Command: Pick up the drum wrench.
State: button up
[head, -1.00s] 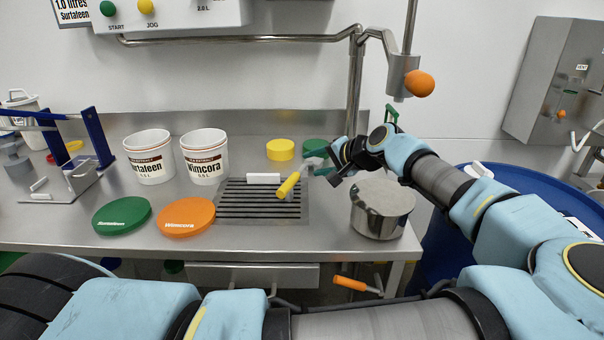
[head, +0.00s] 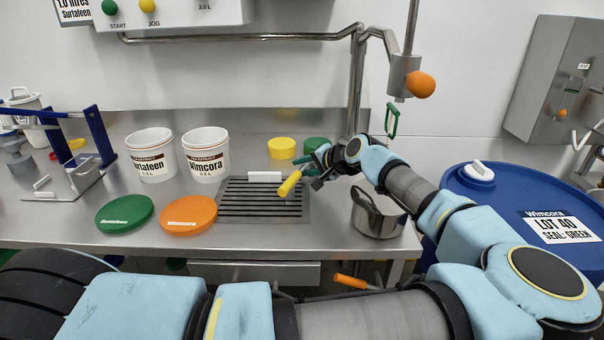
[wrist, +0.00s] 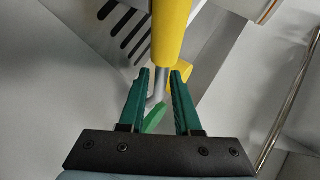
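A tool with a yellow handle (head: 290,183), which I take to be the drum wrench, is over the slotted drain grate; its far end is hidden by my gripper in the head view. In the wrist view its yellow handle (wrist: 171,32) lies just beyond my fingertips, and a thin bent grey shaft (wrist: 158,96) runs between the fingers. My gripper (wrist: 161,72) has two green fingers standing apart, with gaps visible beside the shaft. In the head view my gripper (head: 316,168) is just right of the yellow handle.
A steel pot (head: 378,218) stands under my forearm. White buckets (head: 205,158) and flat lids (head: 188,214) are left. A blue drum (head: 500,190) is right. A vertical pipe (head: 355,90) rises behind.

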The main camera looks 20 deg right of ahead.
grip_shut()
dwell(1.0)
